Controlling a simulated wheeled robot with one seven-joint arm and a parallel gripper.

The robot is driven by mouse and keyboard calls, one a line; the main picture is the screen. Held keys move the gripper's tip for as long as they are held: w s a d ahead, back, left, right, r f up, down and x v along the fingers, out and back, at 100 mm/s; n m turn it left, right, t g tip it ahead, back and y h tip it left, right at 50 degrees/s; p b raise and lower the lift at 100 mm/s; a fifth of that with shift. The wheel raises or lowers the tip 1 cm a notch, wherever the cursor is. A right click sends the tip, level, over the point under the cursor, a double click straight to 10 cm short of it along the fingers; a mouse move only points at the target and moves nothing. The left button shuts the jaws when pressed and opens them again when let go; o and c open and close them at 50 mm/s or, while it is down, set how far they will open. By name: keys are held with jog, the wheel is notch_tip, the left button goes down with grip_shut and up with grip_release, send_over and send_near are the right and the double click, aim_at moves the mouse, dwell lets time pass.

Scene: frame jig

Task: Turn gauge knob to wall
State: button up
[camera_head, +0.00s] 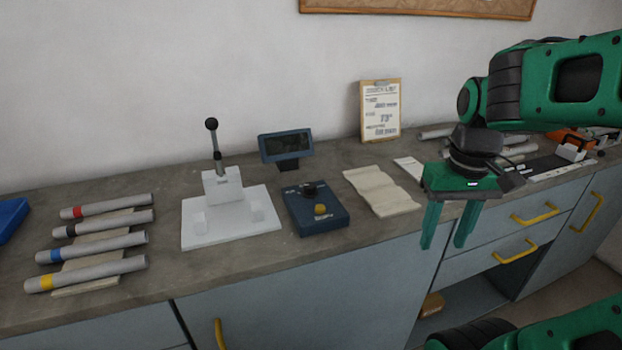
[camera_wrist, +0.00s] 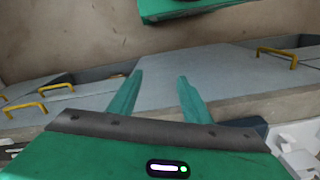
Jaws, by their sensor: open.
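The gauge is a dark blue box (camera_head: 329,222) on the grey counter, with a black knob (camera_head: 310,189) and a yellow button (camera_head: 320,209) on its top. A dark display (camera_head: 286,147) on a stand is behind it, against the wall side. My gripper (camera_head: 446,245) is open and empty, pointing down in front of the counter's edge, to the right of the gauge and apart from it. In the wrist view the two green fingers (camera_wrist: 154,95) are spread with nothing between them. The knob does not show in the wrist view. Which way the knob points is too small to tell.
A white jig with an upright lever (camera_head: 223,190) stands left of the gauge. Several banded tubes (camera_head: 98,256) lie at the far left. Yellow drawer handles (camera_head: 535,214) stick out below the counter.

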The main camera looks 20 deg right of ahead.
jog(key=w+a+r+n, duration=0.3)
jog(key=w+n, duration=0.1)
jog(key=w, duration=0.4)
jog(key=w+a+r+n, duration=0.3)
jog(key=w+r+n, duration=0.1)
jog(key=w, duration=0.3)
notch_tip(320, 180, up, 2)
jog(key=r+n, duration=0.1)
jog(key=n, duration=0.8)
send_over(310, 185)
notch_tip(310, 185, down, 10)
jog(key=shift+f, duration=0.2)
